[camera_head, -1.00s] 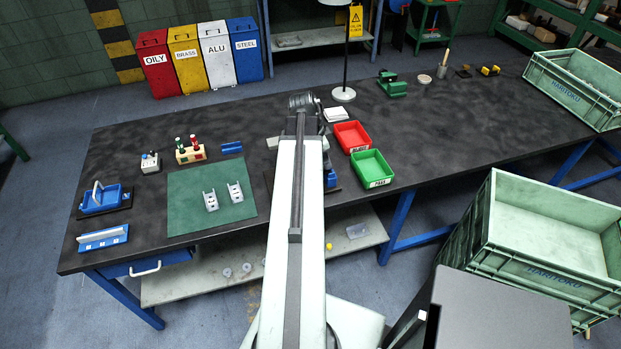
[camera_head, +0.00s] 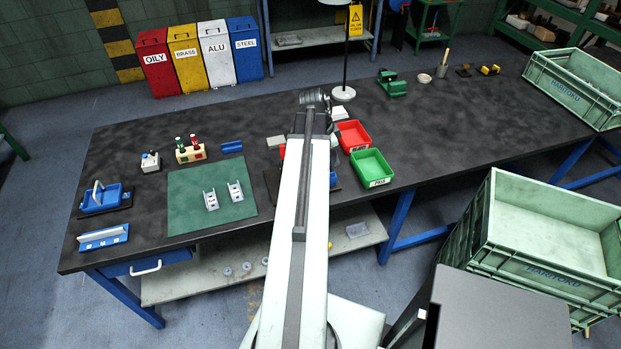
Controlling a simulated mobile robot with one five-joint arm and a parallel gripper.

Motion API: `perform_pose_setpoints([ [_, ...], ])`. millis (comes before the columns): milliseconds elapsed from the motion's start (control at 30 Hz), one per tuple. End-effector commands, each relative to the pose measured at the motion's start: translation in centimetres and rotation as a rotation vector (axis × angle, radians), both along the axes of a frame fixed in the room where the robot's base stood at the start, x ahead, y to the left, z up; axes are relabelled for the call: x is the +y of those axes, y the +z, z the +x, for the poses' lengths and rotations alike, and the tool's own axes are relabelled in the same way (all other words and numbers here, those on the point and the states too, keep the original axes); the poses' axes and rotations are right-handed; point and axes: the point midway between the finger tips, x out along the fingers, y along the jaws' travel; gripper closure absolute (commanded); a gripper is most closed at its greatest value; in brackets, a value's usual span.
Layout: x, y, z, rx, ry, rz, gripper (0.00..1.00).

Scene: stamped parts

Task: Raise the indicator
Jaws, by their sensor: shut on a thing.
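My arm reaches away from me over the dark workbench (camera_head: 480,120), and its grey wrist end shows near the lamp base. My gripper's jaws are hidden behind the arm, so I cannot see what is between them. I cannot make out the indicator. A dark base plate (camera_head: 271,187) shows partly on both sides of my arm. A grey block (camera_head: 276,142) and a small red part (camera_head: 282,152) stand just left of the arm. A small blue part (camera_head: 333,179) shows just right of it.
A green mat (camera_head: 190,212) holds two metal brackets (camera_head: 211,200). Blue fixtures (camera_head: 103,199) stand at the left end. A red tray (camera_head: 352,136) and a green tray (camera_head: 372,168) lie right of my arm. A lamp (camera_head: 343,94) stands behind.

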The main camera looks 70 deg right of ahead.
Motion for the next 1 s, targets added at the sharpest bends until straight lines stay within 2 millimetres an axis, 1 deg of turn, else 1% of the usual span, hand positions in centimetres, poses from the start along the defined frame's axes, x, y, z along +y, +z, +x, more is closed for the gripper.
perform_pose_setpoints([
  [300, -0.6, -0.2, -1.0, 0.006, -0.003, 0.001, 1.0],
  [800, -1.1, -0.6, -1.7, 0.005, -0.003, 0.003, 1.0],
  [1000, -1.6, -1.1, -2.3, 0.004, -0.003, 0.004, 1.0],
])
